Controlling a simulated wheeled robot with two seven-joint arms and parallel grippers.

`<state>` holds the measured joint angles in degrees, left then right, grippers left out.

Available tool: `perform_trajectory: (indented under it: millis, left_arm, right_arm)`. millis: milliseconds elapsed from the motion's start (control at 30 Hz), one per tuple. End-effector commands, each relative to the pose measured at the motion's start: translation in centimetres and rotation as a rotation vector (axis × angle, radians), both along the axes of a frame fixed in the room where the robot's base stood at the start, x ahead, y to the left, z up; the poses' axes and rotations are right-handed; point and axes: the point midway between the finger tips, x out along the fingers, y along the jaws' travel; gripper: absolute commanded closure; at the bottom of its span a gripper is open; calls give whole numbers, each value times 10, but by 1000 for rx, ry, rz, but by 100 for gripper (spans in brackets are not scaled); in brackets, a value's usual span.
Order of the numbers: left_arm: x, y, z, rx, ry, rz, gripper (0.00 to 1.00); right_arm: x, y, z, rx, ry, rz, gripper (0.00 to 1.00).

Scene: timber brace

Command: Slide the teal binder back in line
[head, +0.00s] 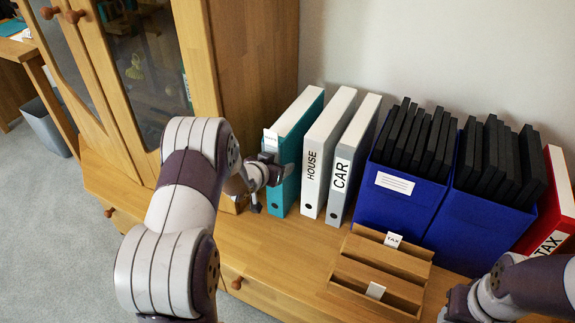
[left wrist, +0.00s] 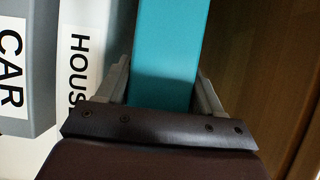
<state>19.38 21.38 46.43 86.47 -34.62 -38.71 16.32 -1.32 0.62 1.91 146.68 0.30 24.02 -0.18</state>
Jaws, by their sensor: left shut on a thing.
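The teal binder (head: 287,150) stands upright on the wooden cabinet top, at the left end of the binder row. A white label shows at the top of its spine. My left gripper (head: 272,174) is shut on it from the front. The left wrist view shows the teal binder (left wrist: 167,50) between the two fingers. The white HOUSE binder (head: 320,150) and the CAR binder (head: 350,160) stand to its right. Its spine looks about level with theirs, but I cannot tell exactly. My right gripper (head: 458,304) is partly in view at the lower right, its fingers unclear.
Two blue boxes (head: 397,206) of black folders and a red TAX binder (head: 550,215) stand farther right. A slotted wooden tray (head: 375,275) with small cards sits in front. A tall wooden cabinet (head: 245,65) with glass doors borders the left.

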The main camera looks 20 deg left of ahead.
Motion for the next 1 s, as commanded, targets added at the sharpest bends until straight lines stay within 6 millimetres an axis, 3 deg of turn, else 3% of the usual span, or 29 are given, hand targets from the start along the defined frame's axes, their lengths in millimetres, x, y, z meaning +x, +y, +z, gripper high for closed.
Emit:
perform_trajectory:
  millis: [700,1000]
  left_arm:
    - [40,-3,1,1,-2,0,82]
    - [44,-3,0,0,0,0,82]
  right_arm:
    - [0,0,2,0,0,0,57]
    - [0,0,2,0,0,0,57]
